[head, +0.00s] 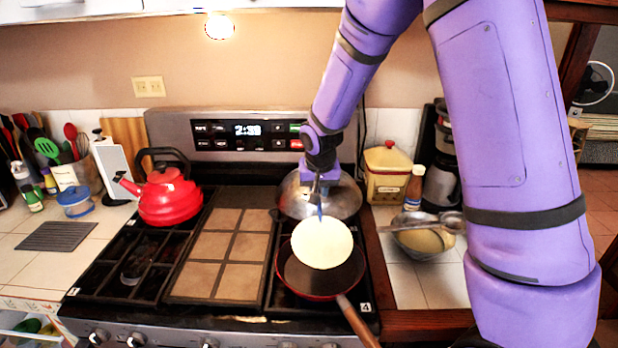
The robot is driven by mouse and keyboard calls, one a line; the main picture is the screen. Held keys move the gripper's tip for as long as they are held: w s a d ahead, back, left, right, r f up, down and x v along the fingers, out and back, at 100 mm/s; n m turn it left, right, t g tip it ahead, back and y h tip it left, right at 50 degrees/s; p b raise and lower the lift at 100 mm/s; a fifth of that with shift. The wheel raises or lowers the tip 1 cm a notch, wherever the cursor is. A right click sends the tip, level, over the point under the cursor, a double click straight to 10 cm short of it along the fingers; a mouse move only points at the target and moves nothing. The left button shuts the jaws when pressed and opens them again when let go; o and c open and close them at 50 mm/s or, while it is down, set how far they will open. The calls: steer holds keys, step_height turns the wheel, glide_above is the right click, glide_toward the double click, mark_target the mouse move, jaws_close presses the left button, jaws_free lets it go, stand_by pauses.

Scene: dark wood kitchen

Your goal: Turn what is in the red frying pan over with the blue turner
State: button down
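The red frying pan (288,288) sits on the front right burner, its wooden handle pointing to the front right. My gripper (319,184) hangs above the pan's far side, pointing down. It is shut on the blue turner (320,212), of which only a short blue part shows. A pale round pancake (322,246) is right below that part and hides the turner's lower end. It overlaps the pan's far rim in the picture and looks raised or tilted there. I cannot tell whether it touches the pan.
A metal domed lid or pan (345,204) is behind the frying pan. A red kettle (170,199) stands at the back left. A griddle (212,270) fills the stove's middle. A bowl (422,241) of batter with a utensil across it stands right of the stove.

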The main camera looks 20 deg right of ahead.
steer(key=shift+w, duration=0.35)
steer(key=shift+d, duration=0.1)
steer(key=shift+s+d+f+t+y, duration=0.1)
steer(key=shift+d+t+y, duration=0.2)
steer(key=shift+y, duration=0.8)
steer(key=shift+s+d+f+t+y, duration=0.1)
steer(key=shift+d+t+y, duration=0.15)
steer(key=shift+y, duration=0.85)
steer(key=shift+d+f+n+t+y, duration=0.25)
steer(key=shift+f+n+t+y, duration=0.1)
steer(key=shift+y, duration=1.7)
steer(key=shift+d+f+n+t+y, duration=0.25)
steer(key=shift+f+n+t+y, duration=0.05)
steer(key=shift+y, duration=1.7)
steer(key=shift+d+f+n+t+y, duration=0.25)
steer(key=shift+f+n+t+y, duration=0.1)
steer(key=shift+y, duration=1.7)
steer(key=shift+y, duration=0.3)
steer(key=shift+h, duration=0.4)
